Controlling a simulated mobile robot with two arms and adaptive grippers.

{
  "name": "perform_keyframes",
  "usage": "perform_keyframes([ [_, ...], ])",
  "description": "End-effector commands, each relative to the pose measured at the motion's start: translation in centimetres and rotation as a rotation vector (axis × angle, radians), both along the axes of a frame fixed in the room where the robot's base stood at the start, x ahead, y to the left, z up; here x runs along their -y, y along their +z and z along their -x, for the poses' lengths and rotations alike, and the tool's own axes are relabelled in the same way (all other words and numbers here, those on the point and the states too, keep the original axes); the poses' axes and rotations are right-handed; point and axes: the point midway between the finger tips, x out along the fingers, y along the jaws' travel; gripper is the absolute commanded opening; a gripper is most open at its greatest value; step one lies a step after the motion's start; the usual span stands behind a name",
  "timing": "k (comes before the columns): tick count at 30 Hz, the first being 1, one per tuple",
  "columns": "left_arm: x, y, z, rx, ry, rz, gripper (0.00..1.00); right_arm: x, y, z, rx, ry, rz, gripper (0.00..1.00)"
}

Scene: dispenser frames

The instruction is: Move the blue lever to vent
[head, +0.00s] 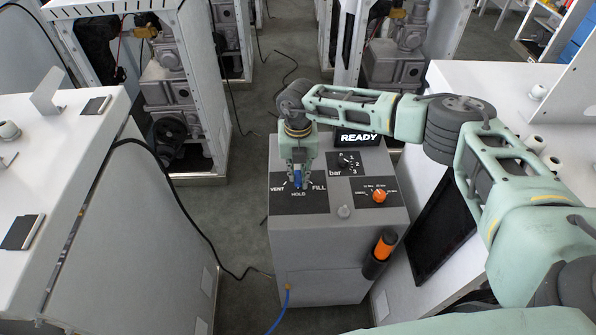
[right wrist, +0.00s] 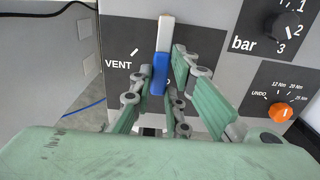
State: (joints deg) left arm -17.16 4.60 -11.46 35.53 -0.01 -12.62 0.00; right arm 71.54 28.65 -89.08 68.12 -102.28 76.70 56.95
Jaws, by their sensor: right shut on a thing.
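The blue lever (head: 298,180) is on the dark panel on top of the grey dispenser, between the VENT (head: 277,189) and FILL (head: 319,187) labels and just above HOLD (head: 298,193). In the right wrist view its blue handle (right wrist: 161,68) has a white part at the upper end and stands nearly upright in the picture, right of the VENT label (right wrist: 118,65). My right gripper (head: 298,182) reaches down from above and is shut on the lever, with a finger on each side. The fingers partly hide the lever's lower end and the HOLD label. My left gripper is not in view.
The dispenser (head: 318,246) also carries a READY display (head: 358,138), a bar dial (head: 346,162), an orange knob (head: 379,196) and an orange-and-black handle (head: 384,246) on its front side. White benches stand left (head: 60,112) and right. A blue hose (head: 281,312) runs below.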

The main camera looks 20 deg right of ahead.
Motion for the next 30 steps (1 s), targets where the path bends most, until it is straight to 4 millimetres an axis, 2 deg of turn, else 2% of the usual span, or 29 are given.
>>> perform_keyframes([
  [11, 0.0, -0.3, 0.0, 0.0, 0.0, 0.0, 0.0, -0.4, 0.0, -0.2, 0.002, -0.061, -0.002, 0.0],
  [30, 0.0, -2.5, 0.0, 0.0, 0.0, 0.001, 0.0, -2.6, -0.1, -1.6, 0.001, -0.529, -0.002, 0.0],
])
